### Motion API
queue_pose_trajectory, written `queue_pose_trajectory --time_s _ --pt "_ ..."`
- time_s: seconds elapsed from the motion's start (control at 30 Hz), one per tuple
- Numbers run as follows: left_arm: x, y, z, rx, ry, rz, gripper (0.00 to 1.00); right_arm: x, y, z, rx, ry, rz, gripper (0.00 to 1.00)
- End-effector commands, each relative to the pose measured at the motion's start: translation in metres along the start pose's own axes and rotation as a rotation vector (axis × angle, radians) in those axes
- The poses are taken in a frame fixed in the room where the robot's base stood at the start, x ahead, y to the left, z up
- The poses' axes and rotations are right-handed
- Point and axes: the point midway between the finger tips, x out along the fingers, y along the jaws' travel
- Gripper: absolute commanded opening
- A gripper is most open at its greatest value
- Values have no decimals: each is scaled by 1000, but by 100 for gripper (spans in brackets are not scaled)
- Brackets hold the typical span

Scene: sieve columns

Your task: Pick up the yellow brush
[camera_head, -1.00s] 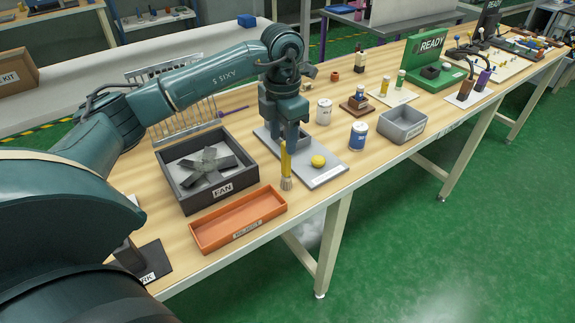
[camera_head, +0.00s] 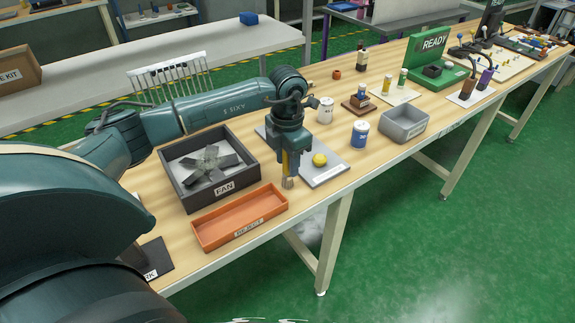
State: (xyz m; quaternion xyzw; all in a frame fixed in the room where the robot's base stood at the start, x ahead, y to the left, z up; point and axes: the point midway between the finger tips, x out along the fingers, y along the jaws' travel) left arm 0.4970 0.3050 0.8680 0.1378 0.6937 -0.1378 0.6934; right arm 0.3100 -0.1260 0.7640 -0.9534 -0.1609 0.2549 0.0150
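The yellow brush (camera_head: 287,183) stands upright, bristles down, at the front edge of the wooden table, in front of a light grey plate (camera_head: 330,174). Only its bristles and a strip of its yellow handle show. My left gripper (camera_head: 290,168) points down over the handle, with its dark fingers around or beside it. They hide the upper handle, and I cannot tell if they are closed on it. My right gripper is not in view.
A dark box labelled FAN (camera_head: 229,187) and an orange tray (camera_head: 200,233) lie left of the brush. A yellow round thing (camera_head: 320,159) sits on the plate. A blue-and-white can (camera_head: 360,134) and a grey bin (camera_head: 404,134) stand to the right.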

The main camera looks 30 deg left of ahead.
Motion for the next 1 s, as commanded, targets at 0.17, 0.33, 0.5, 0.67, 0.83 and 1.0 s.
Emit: queue_pose_trajectory --time_s 0.17,0.33,0.5,0.67,0.83,1.0 --pt "0 0 0 0 0 0 23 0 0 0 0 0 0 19" --pt "0 0 0 0 0 0 9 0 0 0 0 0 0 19" --pt "-1 0 0 0 -1 0 0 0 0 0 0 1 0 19" --pt "-1 0 0 0 -1 0 0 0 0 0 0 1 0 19" --pt "-9 0 1 0 -4 1 0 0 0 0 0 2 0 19" --pt "-41 0 2 0 -6 2 0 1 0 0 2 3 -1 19"
